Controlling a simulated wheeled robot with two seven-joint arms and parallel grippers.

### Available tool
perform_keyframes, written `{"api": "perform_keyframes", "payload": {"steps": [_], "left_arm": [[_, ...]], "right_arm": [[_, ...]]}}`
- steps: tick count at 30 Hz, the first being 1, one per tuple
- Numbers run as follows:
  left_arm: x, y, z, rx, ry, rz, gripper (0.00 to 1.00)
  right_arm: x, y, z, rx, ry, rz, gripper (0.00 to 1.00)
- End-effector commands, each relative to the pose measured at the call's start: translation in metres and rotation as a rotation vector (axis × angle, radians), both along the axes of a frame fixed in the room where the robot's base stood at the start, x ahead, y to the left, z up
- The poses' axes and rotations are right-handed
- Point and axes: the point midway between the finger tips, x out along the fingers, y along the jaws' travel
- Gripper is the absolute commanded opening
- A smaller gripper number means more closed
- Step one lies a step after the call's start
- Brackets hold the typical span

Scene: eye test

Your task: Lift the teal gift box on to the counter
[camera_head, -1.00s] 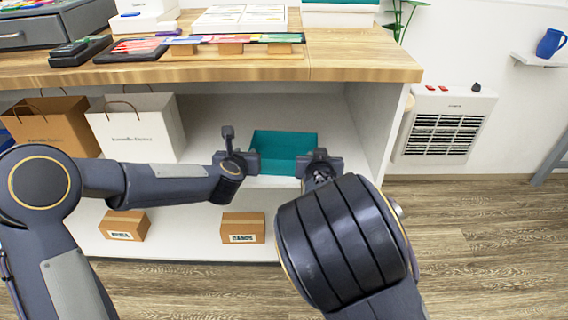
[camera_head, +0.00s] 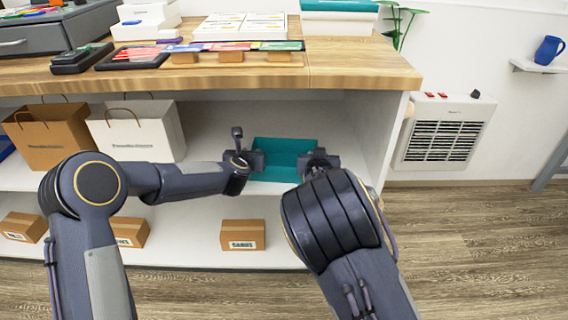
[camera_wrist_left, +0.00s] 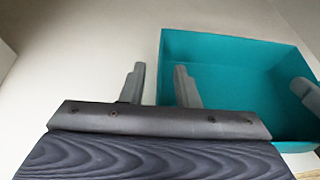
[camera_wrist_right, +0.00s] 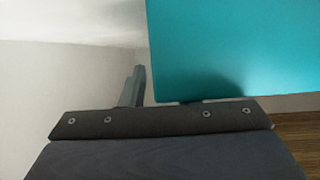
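The teal gift box (camera_head: 284,148) is open-topped and sits on the upper shelf under the wooden counter (camera_head: 340,68). My left gripper (camera_head: 258,160) is at its left side. In the left wrist view the fingers (camera_wrist_left: 160,85) are apart, one outside the box's wall and one over its teal inside (camera_wrist_left: 225,85). My right gripper (camera_head: 318,160) is at the box's right side. In the right wrist view one finger stands left of the teal wall (camera_wrist_right: 235,50), close to its edge. The other finger is hidden behind the box.
A brown paper bag (camera_head: 48,137) and a white one (camera_head: 135,132) stand left on the same shelf. Small cardboard boxes (camera_head: 242,235) are on the lower shelf. The shelf's side panel (camera_head: 375,130) is close on the right. The counter's front right is clear.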

Motion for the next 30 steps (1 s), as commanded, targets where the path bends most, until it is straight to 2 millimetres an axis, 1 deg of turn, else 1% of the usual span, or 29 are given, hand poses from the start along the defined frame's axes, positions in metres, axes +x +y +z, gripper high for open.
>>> {"api": "perform_keyframes", "payload": {"steps": [8,11,15,26,30], "left_arm": [[0.0015,0.0000,-0.0004,0.001,0.000,0.000,0.28],[0.0014,0.0000,-0.0004,0.001,0.000,0.000,0.18],[0.0014,0.0000,-0.0004,0.001,0.000,0.000,0.00],[0.0013,0.0000,0.0006,0.001,-0.001,0.000,0.00],[0.0013,0.0000,0.0079,0.001,-0.001,0.001,0.00]], "right_arm": [[0.0015,-0.0001,-0.0008,0.000,0.000,0.000,0.28],[0.0014,-0.0002,-0.0007,-0.001,0.000,0.000,0.18],[0.0013,-0.0002,-0.0007,-0.001,0.000,0.000,0.00],[0.0013,-0.0002,0.0004,-0.001,0.000,0.000,0.00],[0.0014,-0.0002,0.0078,-0.001,-0.001,0.000,0.00]]}}
